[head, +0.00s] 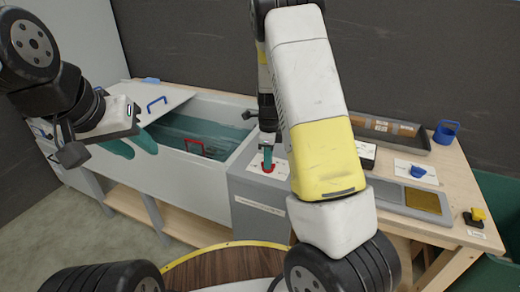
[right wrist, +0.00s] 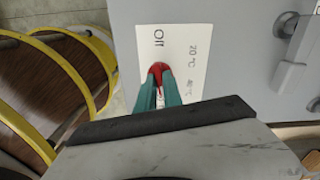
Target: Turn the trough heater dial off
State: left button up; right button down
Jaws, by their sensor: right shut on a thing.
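The red heater dial (head: 267,168) sits on a white label on top of the grey box beside the water trough (head: 172,150). My right gripper (head: 267,157) points down and is shut on the dial. In the right wrist view, its teal fingers (right wrist: 158,92) flank the red dial (right wrist: 157,70). The label (right wrist: 178,55) there reads "Off" above the dial and "20 °C" to its right, with another marking lower down. The fingers partly hide the dial, so I cannot tell its exact setting. My left gripper (head: 131,146) hangs open and empty over the trough's left end.
A red-handled thing (head: 196,146) sits in the trough. On the bench at right are a dark tray (head: 395,134), a blue cup (head: 446,132), a blue knob (head: 418,171) and a yellow knob (head: 478,214).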

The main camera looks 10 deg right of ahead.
jog(key=n, duration=1.2)
jog(key=shift+n, duration=0.3)
jog(key=n, duration=0.4)
jog(key=shift+n, duration=0.3)
jog(key=n, duration=0.3)
jog(key=shift+n, duration=0.3)
jog(key=n, duration=0.4)
jog(key=shift+n, duration=0.3)
jog(key=n, duration=0.4)
jog(key=shift+n, duration=2)
